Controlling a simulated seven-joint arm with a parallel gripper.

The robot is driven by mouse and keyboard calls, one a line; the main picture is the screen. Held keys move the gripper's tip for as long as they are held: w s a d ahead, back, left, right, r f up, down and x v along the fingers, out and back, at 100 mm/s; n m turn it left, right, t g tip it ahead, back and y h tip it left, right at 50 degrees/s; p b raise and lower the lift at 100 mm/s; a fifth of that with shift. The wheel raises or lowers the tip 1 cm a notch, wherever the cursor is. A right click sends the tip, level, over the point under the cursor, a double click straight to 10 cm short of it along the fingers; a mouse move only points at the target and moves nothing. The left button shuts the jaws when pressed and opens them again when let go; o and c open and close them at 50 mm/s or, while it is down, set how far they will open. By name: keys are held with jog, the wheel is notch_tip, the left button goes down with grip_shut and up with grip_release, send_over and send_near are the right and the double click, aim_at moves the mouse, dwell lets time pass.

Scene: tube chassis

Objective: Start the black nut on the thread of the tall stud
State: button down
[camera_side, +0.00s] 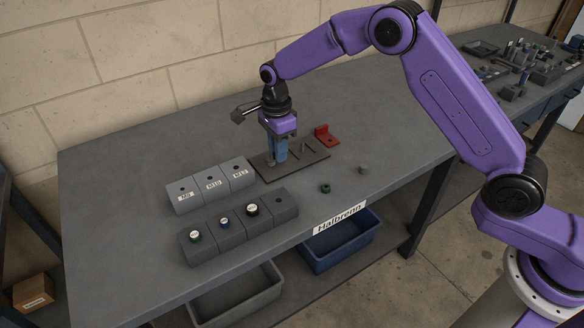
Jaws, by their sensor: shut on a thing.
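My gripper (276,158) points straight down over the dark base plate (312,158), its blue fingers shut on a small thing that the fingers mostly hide. I take it to be the black nut, as no loose black nut shows elsewhere on the table. The fingertips are low over the left part of the plate. A thin grey stud (303,147) stands on the plate to the right of the fingers. Other studs near the fingers are hidden or too small to tell apart, and I cannot see whether the held thing touches a thread.
A red bracket (326,137) is behind the plate. A green nut (325,188) and a grey piece (363,169) lie in front. Labelled grey blocks (212,185) and a front block row (240,230) with white-topped pieces stand left. The table's left and back right are clear.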

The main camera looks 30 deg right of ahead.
jog(key=w+r, duration=0.1)
jog(key=w, duration=0.1)
jog(key=w+r, duration=0.2)
jog(key=shift+w+d+r, duration=0.1)
jog(key=shift+w+d, duration=0.05)
jog(key=shift+w, duration=0.05)
jog(key=shift+f, duration=1.5)
jog(key=shift+f, duration=1.5)
jog(key=c, duration=0.9)
grip_release()
jog(key=shift+r, duration=0.1)
notch_tip(320, 180, up, 17)
jog(key=shift+r, duration=0.15)
